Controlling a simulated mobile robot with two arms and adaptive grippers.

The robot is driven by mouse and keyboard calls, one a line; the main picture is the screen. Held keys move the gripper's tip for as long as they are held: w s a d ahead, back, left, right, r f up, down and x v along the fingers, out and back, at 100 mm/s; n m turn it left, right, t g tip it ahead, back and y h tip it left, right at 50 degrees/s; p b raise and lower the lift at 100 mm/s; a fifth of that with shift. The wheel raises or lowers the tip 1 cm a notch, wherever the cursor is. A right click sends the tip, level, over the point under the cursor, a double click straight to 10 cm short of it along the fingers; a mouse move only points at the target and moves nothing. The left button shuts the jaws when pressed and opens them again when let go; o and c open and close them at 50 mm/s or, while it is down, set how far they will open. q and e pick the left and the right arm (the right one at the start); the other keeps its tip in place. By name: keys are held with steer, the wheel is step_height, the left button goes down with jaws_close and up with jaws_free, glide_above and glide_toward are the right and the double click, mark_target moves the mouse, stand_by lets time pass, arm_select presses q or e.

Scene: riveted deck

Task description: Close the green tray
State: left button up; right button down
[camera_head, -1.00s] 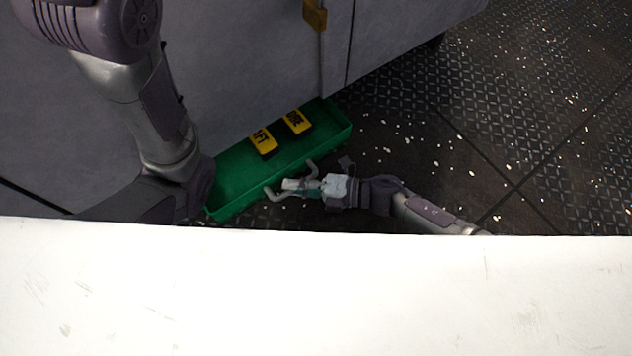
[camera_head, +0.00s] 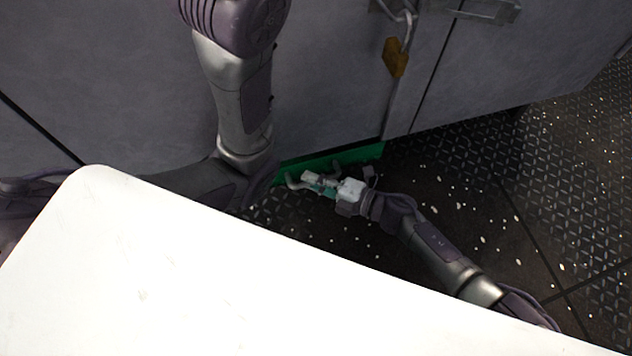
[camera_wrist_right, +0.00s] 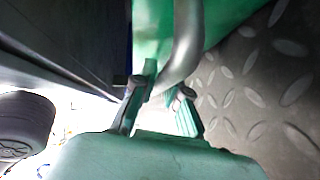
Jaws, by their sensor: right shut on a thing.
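The green tray (camera_head: 352,155) is at floor level under the grey cabinet front. Only a narrow green strip shows, with its left end hidden behind my arm. Its grey bar handle (camera_head: 293,183) stands out from the front. My right gripper (camera_head: 310,181) is shut on the handle. In the right wrist view, the fingers (camera_wrist_right: 160,95) are at the curved handle (camera_wrist_right: 187,45), with the green front (camera_wrist_right: 225,15) close behind. The yellow blocks are out of sight. My left gripper is not in view.
The grey cabinet (camera_head: 330,90) rises behind the tray, with a brass padlock (camera_head: 396,58) hanging on it. A white worktop (camera_head: 200,270) covers the lower foreground. Dark patterned deck (camera_head: 570,190) with white flecks lies open on the right.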

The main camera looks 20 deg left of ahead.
steer(key=shift+w, duration=0.3)
steer(key=c, duration=1.2)
jaws_free()
steer(key=shift+a, duration=0.15)
steer(key=shift+s, duration=0.1)
steer(key=d, duration=0.4)
steer(key=s+d+r, duration=0.1)
steer(key=d, duration=0.7)
steer(key=shift+s+r, duration=0.15)
steer(key=shift+r, duration=0.15)
